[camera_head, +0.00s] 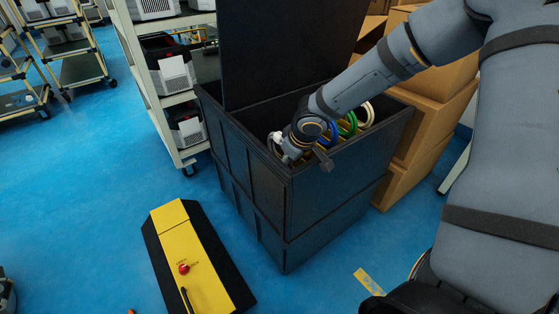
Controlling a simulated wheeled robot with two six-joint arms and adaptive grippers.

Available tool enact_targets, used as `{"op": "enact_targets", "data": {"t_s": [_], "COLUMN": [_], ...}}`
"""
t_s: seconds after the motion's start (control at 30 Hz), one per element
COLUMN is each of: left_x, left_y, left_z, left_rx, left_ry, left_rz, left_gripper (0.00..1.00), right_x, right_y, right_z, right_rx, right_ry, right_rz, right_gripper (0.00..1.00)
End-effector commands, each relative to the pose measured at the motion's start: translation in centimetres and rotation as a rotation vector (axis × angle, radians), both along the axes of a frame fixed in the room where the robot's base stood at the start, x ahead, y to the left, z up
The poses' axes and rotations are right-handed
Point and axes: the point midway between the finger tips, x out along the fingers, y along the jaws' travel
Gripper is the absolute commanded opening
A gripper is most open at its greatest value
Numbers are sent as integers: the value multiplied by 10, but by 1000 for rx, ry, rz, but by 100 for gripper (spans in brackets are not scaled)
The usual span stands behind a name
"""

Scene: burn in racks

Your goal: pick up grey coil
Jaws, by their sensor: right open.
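My right arm reaches in from the upper right over the open black bin (330,195). My right gripper (288,152) is at the bin's near left corner, low at the rim, and is open. Its fingers are mostly hidden by the wrist and the bin wall. A pale grey-white piece shows beside the wrist, but I cannot tell whether it is the grey coil or part of the gripper. A blue coil (331,134), a green coil (348,124) and a cream coil (367,115) stand in the bin, right of the wrist. My left gripper is not in view.
The bin's raised black lid (285,50) stands behind it. Cardboard boxes (425,125) are stacked at the right. A white shelf rack (165,100) with devices is at the left. A yellow and black floor unit (190,255) with a red button lies in front.

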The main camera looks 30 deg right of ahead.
Motion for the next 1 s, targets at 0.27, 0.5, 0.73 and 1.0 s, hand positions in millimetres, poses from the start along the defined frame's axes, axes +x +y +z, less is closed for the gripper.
{"op": "enact_targets", "data": {"t_s": [0.27,0.5,0.73,1.0], "left_x": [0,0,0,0], "left_y": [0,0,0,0], "left_z": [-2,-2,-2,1], "left_rx": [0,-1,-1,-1], "left_ry": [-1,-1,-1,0], "left_rz": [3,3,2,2], "left_gripper": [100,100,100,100], "right_x": [3,3,3,3], "right_y": [0,0,0,0], "right_z": [-4,-4,-4,0], "right_rx": [1,1,1,1], "right_ry": [-2,-2,-3,-3], "right_rz": [1,1,0,0], "right_gripper": [47,14,0,0]}}
